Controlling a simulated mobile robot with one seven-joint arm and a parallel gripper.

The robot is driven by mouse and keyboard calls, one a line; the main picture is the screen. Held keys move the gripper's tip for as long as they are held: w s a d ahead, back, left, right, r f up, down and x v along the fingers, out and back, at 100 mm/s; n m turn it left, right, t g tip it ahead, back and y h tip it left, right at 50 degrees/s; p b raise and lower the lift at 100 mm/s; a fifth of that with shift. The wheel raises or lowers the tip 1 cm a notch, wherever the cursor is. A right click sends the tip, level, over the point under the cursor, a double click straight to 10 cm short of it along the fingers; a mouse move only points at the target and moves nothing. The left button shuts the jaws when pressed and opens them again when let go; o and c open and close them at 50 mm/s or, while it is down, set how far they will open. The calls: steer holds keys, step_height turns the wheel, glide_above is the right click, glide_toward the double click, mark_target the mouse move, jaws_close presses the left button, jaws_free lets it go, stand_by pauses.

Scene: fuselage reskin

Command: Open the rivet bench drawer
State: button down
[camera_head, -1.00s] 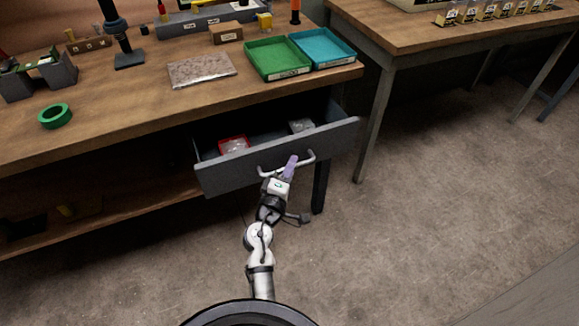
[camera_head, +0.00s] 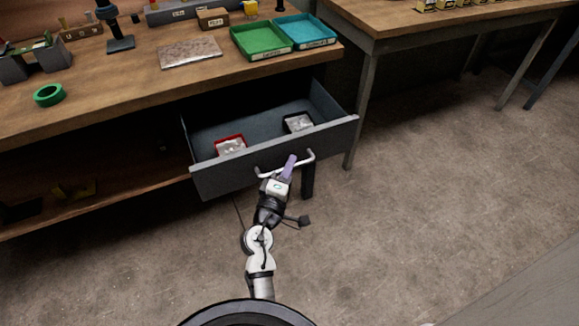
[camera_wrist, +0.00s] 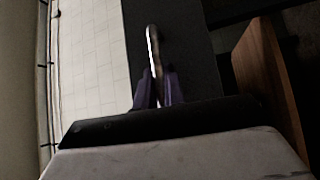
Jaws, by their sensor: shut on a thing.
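The grey rivet bench drawer (camera_head: 225,176) stands pulled well out from under the wooden bench (camera_head: 120,100). Its pale bar handle (camera_head: 308,158) runs across the drawer front. My gripper (camera_head: 288,167), with purple fingers, is shut on the handle. In the wrist view the fingers (camera_wrist: 158,90) close around the handle (camera_wrist: 152,48), with the dark drawer front (camera_wrist: 185,50) behind. Inside the drawer are a red-rimmed tray (camera_head: 231,145) and a black-rimmed tray (camera_head: 299,122), each with pale contents.
A green tray (camera_head: 235,42) and a blue tray (camera_head: 329,37) stand on the bench top, with a green ring (camera_head: 48,95) at the left. A second table (camera_head: 400,35) stands to the right. The floor (camera_head: 430,190) on the right is clear.

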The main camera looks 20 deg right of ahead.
steer(key=c, duration=1.5)
jaws_free()
steer(key=shift+s+a+f, duration=0.1)
steer(key=shift+s+a, duration=0.05)
